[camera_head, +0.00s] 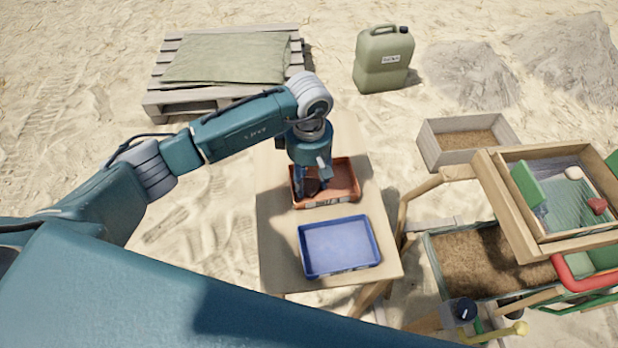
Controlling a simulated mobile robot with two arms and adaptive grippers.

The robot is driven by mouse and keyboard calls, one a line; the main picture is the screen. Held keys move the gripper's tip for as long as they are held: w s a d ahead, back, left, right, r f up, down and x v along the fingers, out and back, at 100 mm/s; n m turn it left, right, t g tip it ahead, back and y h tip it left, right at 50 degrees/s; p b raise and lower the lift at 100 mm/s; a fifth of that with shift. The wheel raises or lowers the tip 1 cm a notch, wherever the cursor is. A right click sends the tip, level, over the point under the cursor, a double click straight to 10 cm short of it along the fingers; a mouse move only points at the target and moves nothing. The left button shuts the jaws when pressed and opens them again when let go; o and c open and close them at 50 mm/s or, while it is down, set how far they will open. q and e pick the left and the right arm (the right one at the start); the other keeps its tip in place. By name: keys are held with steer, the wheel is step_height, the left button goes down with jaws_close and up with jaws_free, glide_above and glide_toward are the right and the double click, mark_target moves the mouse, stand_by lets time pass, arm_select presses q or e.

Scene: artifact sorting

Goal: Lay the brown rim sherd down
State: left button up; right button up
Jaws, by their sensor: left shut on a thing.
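My left gripper (312,188) points down into the orange-brown tray (345,200) on the wooden table. It is shut on the brown rim sherd (313,185), a small dark piece between the fingers. The sherd is low inside the tray, mostly hidden by the fingers. I cannot tell whether it touches the tray floor. The tray has a label on its front wall. My right gripper does not show.
An empty blue tray (340,247) stands nearer on the table (275,225). A wooden sieve (510,220) holding a white and a red piece stands at right, above a soil-filled bin (480,262). A jerrycan (384,60) and a pallet (185,100) are behind.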

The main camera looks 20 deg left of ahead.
mark_target(309, 185)
arm_select(q)
steer(key=o, duration=0.8)
steer(key=shift+o, duration=0.2)
steer(key=shift+r+p, duration=0.15)
steer(key=shift+p, duration=0.15)
steer(key=shift+w+r, duration=0.1)
steer(key=shift+r, duration=0.2)
step_height(309, 185, up, 11)
steer(key=b, duration=0.2)
steer(key=shift+r, duration=0.15)
